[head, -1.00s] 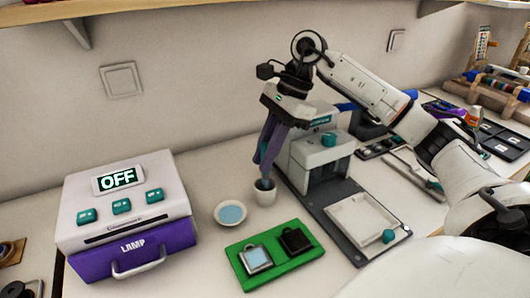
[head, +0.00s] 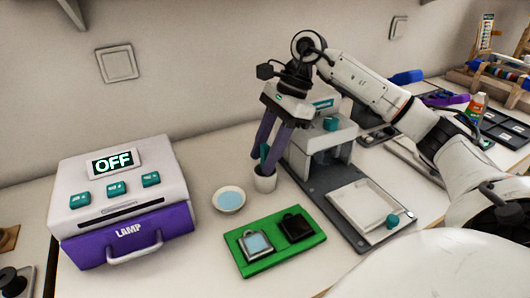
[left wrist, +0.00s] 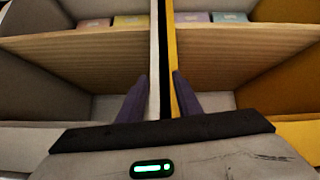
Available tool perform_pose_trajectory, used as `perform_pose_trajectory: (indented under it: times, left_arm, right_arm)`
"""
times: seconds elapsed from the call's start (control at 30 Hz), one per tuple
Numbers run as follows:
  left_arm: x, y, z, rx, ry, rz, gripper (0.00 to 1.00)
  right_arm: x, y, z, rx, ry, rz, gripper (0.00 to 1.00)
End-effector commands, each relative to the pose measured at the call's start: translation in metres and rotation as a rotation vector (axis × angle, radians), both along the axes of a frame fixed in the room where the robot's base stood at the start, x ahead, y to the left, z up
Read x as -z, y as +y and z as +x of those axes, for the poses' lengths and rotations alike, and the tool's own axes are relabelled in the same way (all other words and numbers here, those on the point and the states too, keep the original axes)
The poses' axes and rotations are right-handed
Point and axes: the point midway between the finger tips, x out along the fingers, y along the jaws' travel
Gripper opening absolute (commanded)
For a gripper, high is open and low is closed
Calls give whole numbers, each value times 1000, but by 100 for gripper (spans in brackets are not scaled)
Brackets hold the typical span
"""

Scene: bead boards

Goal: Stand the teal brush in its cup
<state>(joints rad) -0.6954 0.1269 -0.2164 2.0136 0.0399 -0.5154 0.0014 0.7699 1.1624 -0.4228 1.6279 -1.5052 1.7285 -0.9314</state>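The teal brush (head: 264,153) stands in the small white cup (head: 265,180), its handle rising above the rim with a slight lean. My right gripper (head: 268,153) is above the cup, with its purple fingers spread apart on either side of the brush. The fingers appear clear of the handle. In the left wrist view, the purple fingers of my left gripper (left wrist: 161,95) are apart, with a shelf unit's upright panels beyond them. My left gripper is not in the head view.
A shallow white dish with blue contents (head: 229,200) is left of the cup. A green tray (head: 283,262) holds two square pieces. A lamp box (head: 125,205) reading OFF stands left. A grey and white press (head: 322,150) stands close right of my right gripper.

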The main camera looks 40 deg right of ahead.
Motion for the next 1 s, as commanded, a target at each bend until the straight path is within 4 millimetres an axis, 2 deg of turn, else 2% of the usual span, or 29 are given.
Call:
perform_pose_trajectory:
  times: [0.27, 0.37, 0.8, 1.0]
  left_arm:
    - [0, 1, 0, 2, 0, 4, 31]
    - [-1, 1, 0, 2, -1, 3, 31]
    - [-14, 2, 7, 3, -13, 8, 31]
    - [-13, 2, 5, 2, -8, 8, 31]
  right_arm:
    - [-1, 0, 0, 0, 0, 0, 38]
    - [-7, -3, 0, 0, -1, 0, 38]
    - [-80, -33, -10, 1, -3, 0, 38]
    - [-94, -39, -12, 1, 0, 0, 38]
